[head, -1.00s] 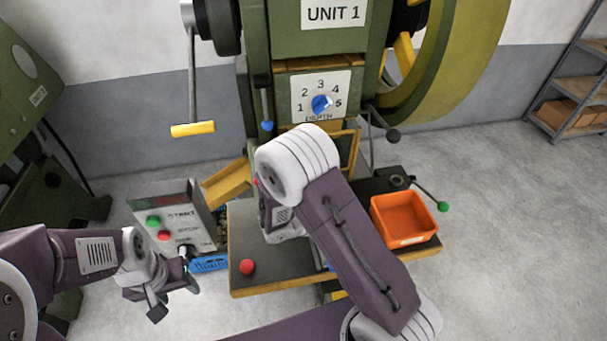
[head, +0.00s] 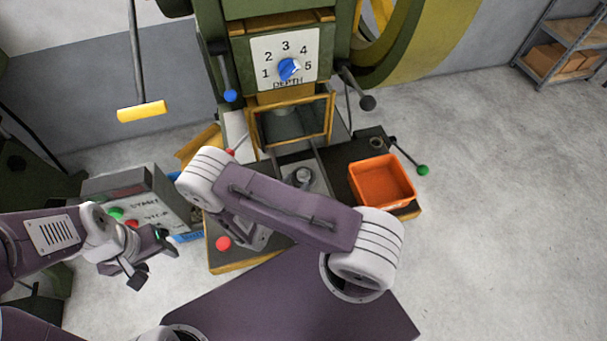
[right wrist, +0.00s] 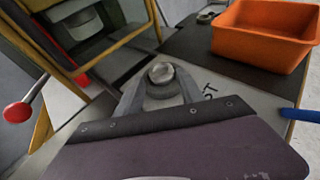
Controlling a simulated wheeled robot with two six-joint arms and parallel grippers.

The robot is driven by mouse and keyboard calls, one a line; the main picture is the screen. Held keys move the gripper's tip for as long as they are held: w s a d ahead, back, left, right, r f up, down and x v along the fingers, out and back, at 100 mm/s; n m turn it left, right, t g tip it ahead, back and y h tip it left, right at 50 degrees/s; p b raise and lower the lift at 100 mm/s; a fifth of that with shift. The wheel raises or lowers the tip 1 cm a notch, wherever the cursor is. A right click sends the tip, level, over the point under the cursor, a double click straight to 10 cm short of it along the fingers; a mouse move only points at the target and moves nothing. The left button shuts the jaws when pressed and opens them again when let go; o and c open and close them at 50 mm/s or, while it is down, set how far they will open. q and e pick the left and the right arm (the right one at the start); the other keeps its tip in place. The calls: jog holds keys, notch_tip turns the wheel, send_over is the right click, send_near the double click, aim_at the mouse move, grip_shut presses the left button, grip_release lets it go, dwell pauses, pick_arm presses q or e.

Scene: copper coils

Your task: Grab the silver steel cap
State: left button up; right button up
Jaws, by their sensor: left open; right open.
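The silver steel cap (head: 303,175) is a small round metal piece on the plate in front of the press, just beyond my right arm. In the right wrist view the cap (right wrist: 161,73) shows between the tips of my right gripper (right wrist: 160,84), which is open. I cannot tell whether the fingers touch it. My left gripper (head: 149,258) is open and empty at the left, in front of the control box.
An orange bin (head: 382,181) stands right of the cap; it also shows in the right wrist view (right wrist: 262,36). The press guard frame (head: 292,121) rises behind the cap. A control box (head: 143,197) and a red knob (head: 223,243) are to the left.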

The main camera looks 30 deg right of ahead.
aim_at(303, 174)
jog(key=x, duration=0.4)
jog(key=shift+d+p, duration=0.2)
jog(key=shift+p, duration=0.1)
jog(key=shift+w+d+f, duration=0.2)
jog(key=shift+w+d, duration=0.1)
jog(key=shift+s+a+r, duration=0.1)
jog(key=c, duration=0.3)
grip_shut()
notch_tip(303, 174, up, 5)
jog(key=p, duration=0.4)
jog(key=s+d+r+p, duration=0.2)
jog(key=s+r+p, duration=0.1)
jog(key=s+p, duration=0.1)
jog(key=s+d+r+p, duration=0.1)
jog(key=s+r+p, duration=0.2)
jog(key=s, duration=0.4)
jog(key=shift+d+p, duration=0.35)
jog(key=shift+d, duration=0.05)
